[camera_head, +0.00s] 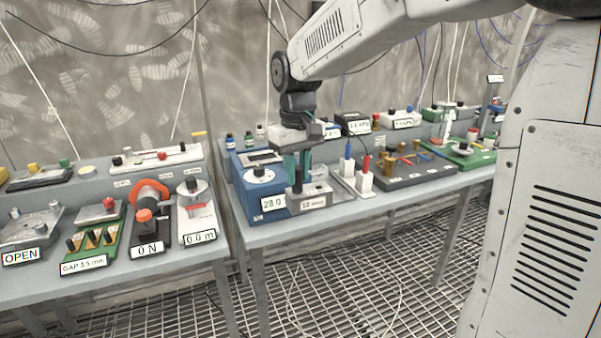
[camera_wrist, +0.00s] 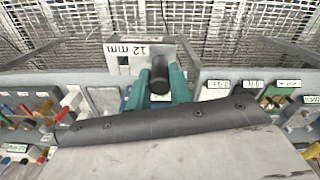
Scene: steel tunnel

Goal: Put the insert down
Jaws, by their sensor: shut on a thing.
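The insert (camera_head: 318,190) is a grey block with a "12 mm" label and a black knob on top. It is upright at the front of the right bench, just right of the blue device's "28.0" display. My gripper (camera_head: 299,178) points down from above, its teal fingers shut on the knob. In the wrist view the insert (camera_wrist: 178,52) shows beyond the fingers, with the knob between my gripper's fingertips (camera_wrist: 159,78). I cannot tell whether its underside touches the bench.
The blue device (camera_head: 245,203) stands close on the left. White blocks with blue and red plugs (camera_head: 364,180) and a dark tray (camera_head: 415,170) are on the right. The left bench (camera_head: 110,275) holds several instruments. Mesh floor lies below the bench's front edge.

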